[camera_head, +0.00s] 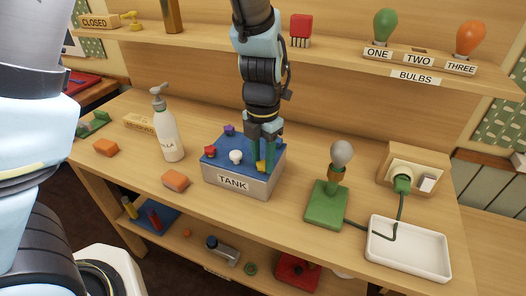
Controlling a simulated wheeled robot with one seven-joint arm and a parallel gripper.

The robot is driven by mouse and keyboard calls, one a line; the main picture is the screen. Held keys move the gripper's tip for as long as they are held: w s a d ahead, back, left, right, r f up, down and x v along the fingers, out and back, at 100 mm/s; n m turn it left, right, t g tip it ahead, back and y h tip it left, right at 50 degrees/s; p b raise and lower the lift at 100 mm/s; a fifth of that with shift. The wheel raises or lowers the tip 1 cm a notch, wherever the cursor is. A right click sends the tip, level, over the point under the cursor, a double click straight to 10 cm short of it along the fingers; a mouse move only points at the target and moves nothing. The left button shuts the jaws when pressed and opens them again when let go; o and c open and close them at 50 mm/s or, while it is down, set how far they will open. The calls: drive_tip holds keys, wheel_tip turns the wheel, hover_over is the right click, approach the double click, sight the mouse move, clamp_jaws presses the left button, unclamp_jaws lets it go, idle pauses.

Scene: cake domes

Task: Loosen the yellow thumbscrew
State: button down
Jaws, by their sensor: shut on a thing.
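The tank (232,184) is a grey box with a blue top and a "TANK" label, standing in the middle of the bench. The yellow thumbscrew (261,167) is at the right front corner of its top, partly hidden by my fingers. My gripper (262,162) points down from above, with its green fingers shut on the yellow thumbscrew. A red thumbscrew (210,151), a white one (236,157) and a purple one (229,130) also show on the blue top.
A pump bottle (167,135) and an orange block (176,181) stand left of the tank. A green lamp base (327,204) with a bulb (341,153) stands to the right, near a white tray (408,268). A shelf (345,58) runs behind my arm.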

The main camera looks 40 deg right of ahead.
sight(263, 164)
drive_tip(key=c, duration=0.6)
unclamp_jaws()
drive_tip(key=shift+b, duration=0.3)
drive_tip(key=shift+r, duration=0.1)
wheel_tip(263, 164, up, 2)
drive_tip(key=shift+r+p, duration=0.25)
drive_tip(key=shift+p, duration=0.95)
drive_tip(key=shift+r, duration=1.65)
